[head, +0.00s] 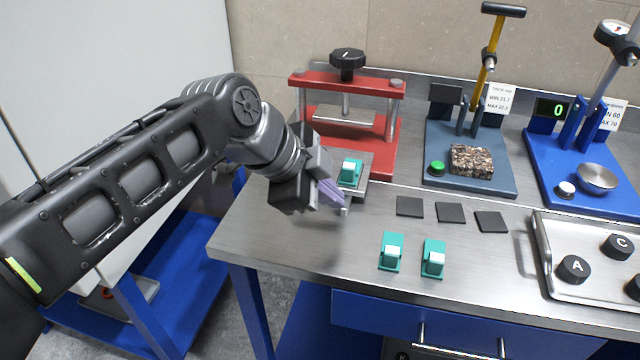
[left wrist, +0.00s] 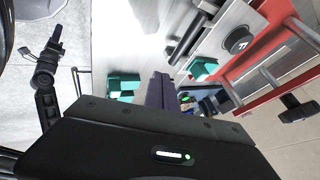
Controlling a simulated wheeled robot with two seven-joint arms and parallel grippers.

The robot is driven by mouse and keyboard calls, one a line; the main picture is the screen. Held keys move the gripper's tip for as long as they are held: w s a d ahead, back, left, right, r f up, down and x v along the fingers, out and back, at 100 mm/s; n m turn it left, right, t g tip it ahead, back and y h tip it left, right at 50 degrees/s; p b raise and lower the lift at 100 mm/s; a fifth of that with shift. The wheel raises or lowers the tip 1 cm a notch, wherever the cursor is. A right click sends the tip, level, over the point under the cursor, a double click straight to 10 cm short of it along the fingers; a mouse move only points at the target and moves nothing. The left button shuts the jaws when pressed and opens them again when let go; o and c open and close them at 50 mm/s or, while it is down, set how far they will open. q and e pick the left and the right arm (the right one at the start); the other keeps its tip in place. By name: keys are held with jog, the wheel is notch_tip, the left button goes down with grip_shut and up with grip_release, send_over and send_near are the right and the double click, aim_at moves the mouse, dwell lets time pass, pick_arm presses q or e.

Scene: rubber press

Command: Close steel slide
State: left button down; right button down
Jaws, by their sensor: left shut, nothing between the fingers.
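The red press (head: 392,150) stands at the back left of the steel bench. Its steel slide (head: 362,188) sticks out at the front of the press, with a teal block with a white top (head: 350,172) on it. My left gripper (head: 335,192) is shut and empty, its purple fingers at the front left of the slide and partly covering it. I cannot tell whether they touch it. In the left wrist view the shut fingers (left wrist: 161,92) point toward the bench, and the red press (left wrist: 262,75) shows at the right.
Two teal blocks (head: 391,252) (head: 434,258) and several dark square pads (head: 450,213) lie on the bench to the right. A grey tester (head: 440,185), a blue tester (head: 575,195) and a steel tray (head: 560,290) stand further right. The bench's left edge is under my left arm.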

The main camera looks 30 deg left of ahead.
aim_at(362, 154)
pick_arm(q)
jog(key=x, duration=0.4)
jog(key=shift+s, duration=0.1)
jog(key=w, duration=0.1)
jog(key=w+a, duration=0.1)
jog(key=w, duration=0.1)
jog(key=shift+w+f, duration=0.1)
jog(key=shift+w, duration=0.05)
jog(key=shift+w+a, duration=0.15)
jog(key=shift+w, duration=0.25)
jog(key=w+a+p, duration=0.1)
jog(key=w, duration=0.3)
jog(key=w+a+p, duration=0.1)
jog(key=w+a, duration=0.1)
jog(key=w, duration=0.3)
jog(key=w+a, duration=0.1)
jog(key=w, duration=0.3)
jog(key=shift+w+a+p, duration=0.35)
jog(key=shift+a+p, duration=0.05)
jog(key=shift+s+d, duration=0.1)
